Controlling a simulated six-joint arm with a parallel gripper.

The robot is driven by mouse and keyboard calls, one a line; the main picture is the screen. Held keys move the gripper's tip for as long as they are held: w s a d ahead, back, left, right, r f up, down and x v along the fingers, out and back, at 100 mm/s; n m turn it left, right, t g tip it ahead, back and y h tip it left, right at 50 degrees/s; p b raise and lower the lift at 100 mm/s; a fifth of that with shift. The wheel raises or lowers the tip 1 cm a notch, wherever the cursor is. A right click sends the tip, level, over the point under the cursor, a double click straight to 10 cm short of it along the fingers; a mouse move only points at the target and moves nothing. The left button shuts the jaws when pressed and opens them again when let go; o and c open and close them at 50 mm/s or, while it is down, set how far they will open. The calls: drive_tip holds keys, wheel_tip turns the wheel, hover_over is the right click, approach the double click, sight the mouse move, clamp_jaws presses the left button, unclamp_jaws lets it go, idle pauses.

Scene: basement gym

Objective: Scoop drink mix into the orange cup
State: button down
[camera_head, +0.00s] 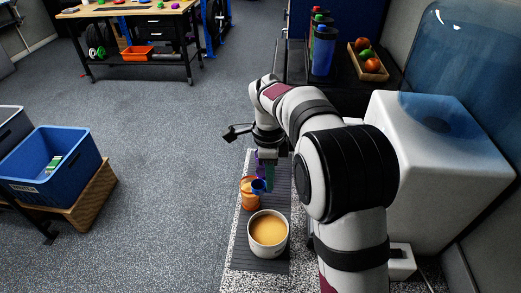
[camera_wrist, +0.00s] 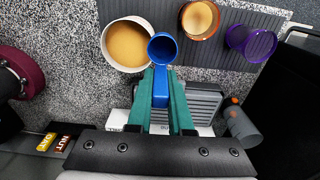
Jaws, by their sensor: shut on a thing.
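My gripper (camera_head: 266,182) has teal fingers shut on the handle of a blue scoop (camera_head: 258,186). In the wrist view the fingers (camera_wrist: 161,88) grip the scoop's handle, and its bowl (camera_wrist: 162,48) looks blue and empty inside. A white tub (camera_head: 268,253) of tan drink mix (camera_head: 268,230) stands at the near end of the mat; in the wrist view the tub (camera_wrist: 108,61) is left of the scoop. The orange cup (camera_head: 249,199) stands beyond the tub, partly behind the scoop. In the wrist view the orange cup (camera_wrist: 200,34) is right of the scoop, with something tan inside.
A purple cup (camera_wrist: 251,41) stands right of the orange cup in the wrist view. The dark ribbed mat (camera_head: 241,252) lies on a speckled counter. Bottles (camera_head: 323,50), a fruit tray (camera_head: 366,74) and a large white box (camera_head: 440,145) stand along the right side.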

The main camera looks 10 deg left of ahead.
drive_tip(key=s+d+f, duration=0.2)
drive_tip(key=s, duration=0.4)
drive_tip(key=f, duration=0.9)
drive_tip(key=shift+s+d+f, duration=0.15)
drive_tip(key=shift+d+f, duration=0.05)
drive_tip(key=shift+f, duration=0.2)
drive_tip(key=shift+r, duration=0.15)
wheel_tip(320, 180, up, 9)
idle(0.5)
drive_tip(key=w+a+r+n, duration=0.1)
drive_tip(key=w+a+n, duration=0.2)
drive_tip(key=w+n, duration=0.35)
drive_tip(key=w+a+r+n, duration=0.1)
drive_tip(key=w+a+n, duration=0.2)
drive_tip(key=w+n, duration=0.35)
drive_tip(key=s+a+f+m+t+h, duration=0.1)
drive_tip(key=s+a+f+t+h, duration=0.2)
drive_tip(key=t, duration=1)
drive_tip(key=s+a+h, duration=0.2)
drive_tip(key=h, duration=0.3)
drive_tip(key=shift+f+t, duration=0.3)
drive_tip(key=shift+t, duration=0.1)
